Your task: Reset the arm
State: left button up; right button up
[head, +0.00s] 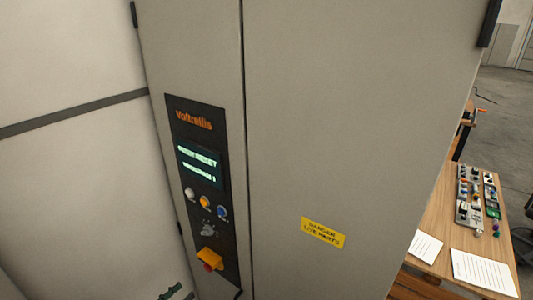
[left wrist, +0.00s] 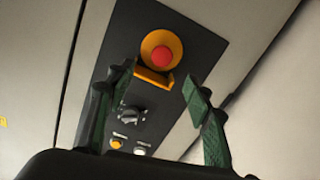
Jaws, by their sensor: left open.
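A tall grey cabinet (head: 350,120) carries a dark control panel (head: 231,248) with a lit display (head: 199,166), its text too blurred to read surely. Below it are white (head: 190,193), orange (head: 204,202) and blue (head: 222,212) buttons, a rotary switch (head: 208,229) and a red emergency stop (head: 208,267) in a yellow shroud. In the left wrist view the panel appears turned over, with the red stop (left wrist: 163,57) at the top and the switch (left wrist: 131,114) between the fingers. My left gripper (left wrist: 152,92) is open and empty before the panel; only its tip shows in the head view (head: 172,293). My right gripper is out of view.
A yellow danger label (head: 323,232) is on the cabinet door. At the right stands a wooden table (head: 440,225) with papers (head: 484,272) and a control box (head: 468,195). A pale wall-like surface (head: 70,60) with a dark strip is left of the cabinet.

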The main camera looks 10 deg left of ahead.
pick_arm(q)
jog(key=s+d+f+m+g+y, duration=0.1)
jog(key=s+d+f+m+g, duration=0.1)
jog(key=s+d+f+g, duration=0.9)
jog(key=s+a+f+n+g+y, duration=0.15)
jog(key=s+a+y, duration=0.25)
jog(key=s, duration=0.4)
jog(key=s+a+n+t+y, duration=0.1)
jog(key=s+a+n+y, duration=0.25)
jog(key=s, duration=0.45)
notch_tip(320, 180, down, 34)
jog(key=d+g+b, duration=0.1)
jog(key=g+b, duration=0.1)
jog(key=b, duration=0.4)
jog(key=s+f+m+g+b, duration=0.1)
jog(key=s+f+b, duration=0.5)
jog(key=s+f, duration=1.5)
notch_tip(320, 180, down, 4)
jog(key=shift+s+d+f, duration=0.2)
jog(key=shift+d+f, duration=0.05)
